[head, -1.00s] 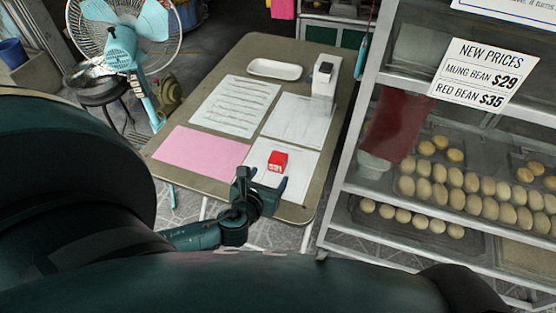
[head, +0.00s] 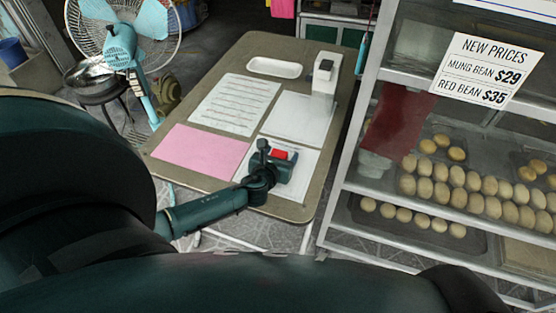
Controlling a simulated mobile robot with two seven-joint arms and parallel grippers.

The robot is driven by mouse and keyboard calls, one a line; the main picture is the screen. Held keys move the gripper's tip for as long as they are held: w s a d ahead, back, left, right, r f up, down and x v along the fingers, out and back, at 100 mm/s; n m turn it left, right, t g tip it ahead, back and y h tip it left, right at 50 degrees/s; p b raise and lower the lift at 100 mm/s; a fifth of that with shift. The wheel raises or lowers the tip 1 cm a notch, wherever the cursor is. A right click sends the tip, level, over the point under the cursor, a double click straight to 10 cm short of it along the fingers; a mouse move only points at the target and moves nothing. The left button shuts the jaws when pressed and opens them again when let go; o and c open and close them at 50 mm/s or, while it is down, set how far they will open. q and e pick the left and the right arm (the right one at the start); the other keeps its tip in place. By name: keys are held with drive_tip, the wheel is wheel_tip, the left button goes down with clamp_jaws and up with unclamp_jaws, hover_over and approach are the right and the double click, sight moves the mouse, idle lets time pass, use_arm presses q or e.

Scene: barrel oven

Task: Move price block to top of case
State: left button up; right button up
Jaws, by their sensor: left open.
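The red price block (head: 279,155) sits on a white sheet (head: 305,172) at the near right of the table. My left gripper (head: 278,160) is open at the block, with its fingers on either side of it. The gripper hides part of the block, and I cannot tell whether the fingers touch it. The glass-fronted case (head: 342,188) stands at the right, with a white price sign on it. Its upper part runs out of the picture. My right gripper is not in view.
The table (head: 228,71) also holds a pink sheet (head: 201,152), other white papers, a white tray (head: 274,68) and a white device (head: 325,89). Buns lie on trays inside the case. A fan (head: 122,42) stands at the far left. The case stands close to the table's right edge.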

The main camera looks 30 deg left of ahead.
use_arm(q)
drive_tip(key=c, duration=1.2)
